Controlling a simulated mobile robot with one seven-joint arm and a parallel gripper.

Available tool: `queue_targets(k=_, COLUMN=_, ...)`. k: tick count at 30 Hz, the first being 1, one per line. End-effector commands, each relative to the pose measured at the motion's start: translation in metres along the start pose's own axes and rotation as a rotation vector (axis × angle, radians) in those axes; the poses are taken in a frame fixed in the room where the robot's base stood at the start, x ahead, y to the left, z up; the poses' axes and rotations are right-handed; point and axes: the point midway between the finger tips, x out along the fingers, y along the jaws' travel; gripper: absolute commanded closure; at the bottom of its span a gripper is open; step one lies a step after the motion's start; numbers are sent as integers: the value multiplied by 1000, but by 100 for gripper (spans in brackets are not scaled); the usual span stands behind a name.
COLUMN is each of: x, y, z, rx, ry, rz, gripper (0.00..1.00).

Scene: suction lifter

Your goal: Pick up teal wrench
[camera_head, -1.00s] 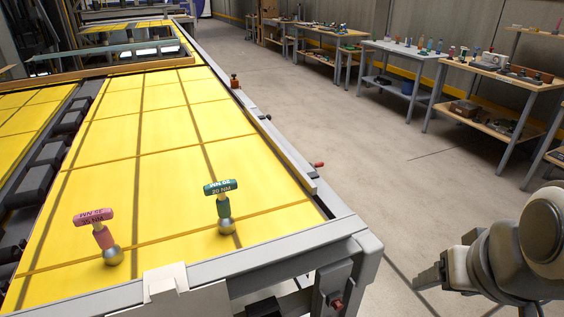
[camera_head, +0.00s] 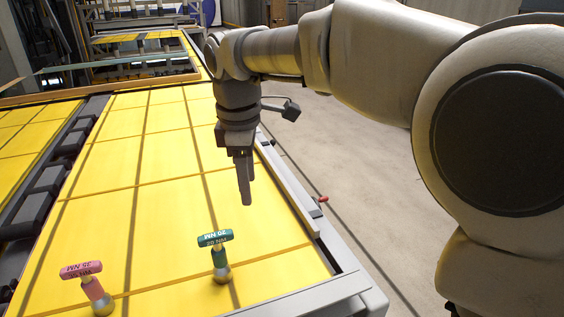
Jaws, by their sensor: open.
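The teal wrench (camera_head: 217,240) stands upright on the yellow table surface, with a T-shaped handle marked 20 NM and a round metal base. A similar pink wrench (camera_head: 82,270), marked 35 NM, stands to its left near the front edge. My gripper (camera_head: 245,203) points down above the table, above and slightly right of the teal wrench in the picture, apart from it. It is open and empty. Its fingers show nearly edge-on, so the gap between them is hard to see.
The yellow table (camera_head: 165,153) has brown grid lines and a grey raised rail (camera_head: 290,190) on its right side. A red knob (camera_head: 323,199) sticks out beyond the rail. The table behind the wrenches is clear up to a wooden bar (camera_head: 110,92). Grey floor lies to the right.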

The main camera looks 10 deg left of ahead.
Motion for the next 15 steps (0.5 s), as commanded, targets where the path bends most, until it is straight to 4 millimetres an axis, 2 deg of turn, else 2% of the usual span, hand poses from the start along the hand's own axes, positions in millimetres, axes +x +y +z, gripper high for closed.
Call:
queue_targets(k=1, x=2, y=5, z=-18, rx=-74, ry=6, rz=-24, gripper=33)
queue_targets(k=6, x=11, y=13, z=-59, rx=-268, ry=24, rz=-74, gripper=33)
queue_targets(k=10, x=16, y=15, z=-76, rx=-348, ry=34, rz=-96, gripper=33)
queue_targets(k=15, x=29, y=14, z=-82, rx=-382, ry=38, rz=-107, gripper=33)
